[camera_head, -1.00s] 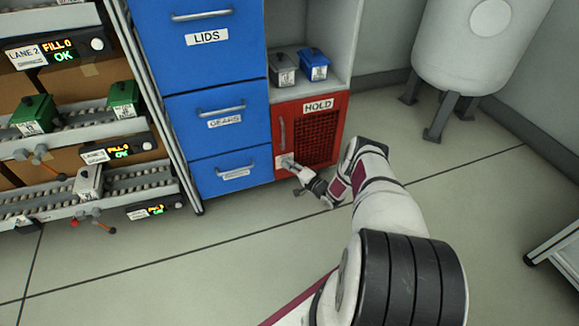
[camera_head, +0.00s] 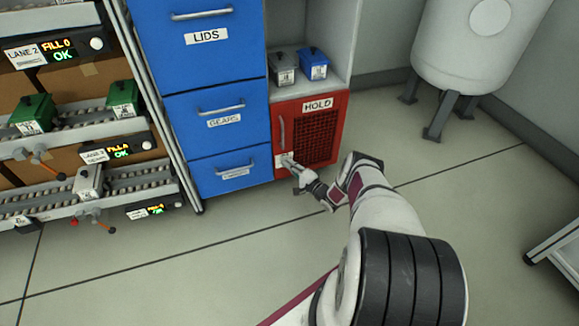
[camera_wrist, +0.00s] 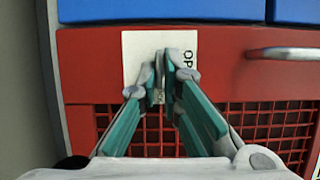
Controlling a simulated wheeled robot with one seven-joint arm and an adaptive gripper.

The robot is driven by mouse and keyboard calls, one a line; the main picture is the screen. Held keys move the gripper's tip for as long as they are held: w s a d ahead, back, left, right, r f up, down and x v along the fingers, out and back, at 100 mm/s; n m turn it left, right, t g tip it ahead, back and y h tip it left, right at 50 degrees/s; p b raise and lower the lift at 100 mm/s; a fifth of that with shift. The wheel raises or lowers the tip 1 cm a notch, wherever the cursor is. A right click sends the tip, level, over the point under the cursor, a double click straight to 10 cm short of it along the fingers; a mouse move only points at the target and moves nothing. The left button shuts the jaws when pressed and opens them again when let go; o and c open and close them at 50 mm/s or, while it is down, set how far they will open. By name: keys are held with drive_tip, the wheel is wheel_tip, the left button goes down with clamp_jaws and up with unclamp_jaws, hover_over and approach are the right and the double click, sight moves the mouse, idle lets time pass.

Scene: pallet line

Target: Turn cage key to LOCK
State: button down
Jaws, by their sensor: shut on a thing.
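The red cage (camera_head: 318,140) with a mesh door and a HOLD label stands at the bottom of the cabinet, its door shut. Its white key plate (camera_wrist: 133,48) shows in the wrist view with the letters "OP" at the right; the rest of its lettering is hidden. My gripper (camera_wrist: 160,82) is shut on the small metal key (camera_wrist: 158,94) in front of this plate. The fingers cover most of the key, so I cannot tell which mark it points at. In the head view my gripper (camera_head: 290,164) is at the door's lower left.
Blue drawers (camera_head: 225,122) stand left of the cage. A grey bin (camera_head: 283,68) and a blue bin (camera_head: 314,64) sit on the shelf above it. The door handle (camera_wrist: 284,53) is right of my fingers in the wrist view. The floor in front is clear.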

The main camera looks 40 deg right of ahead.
drive_tip(key=c, duration=1.8)
unclamp_jaws()
drive_tip(key=shift+o, duration=0.2)
drive_tip(key=shift+s, duration=0.1)
drive_tip(key=s+d, duration=0.1)
drive_tip(key=s, duration=1)
drive_tip(key=shift+s+d, duration=0.2)
drive_tip(key=shift+s, duration=0.2)
drive_tip(key=shift+f, duration=0.1)
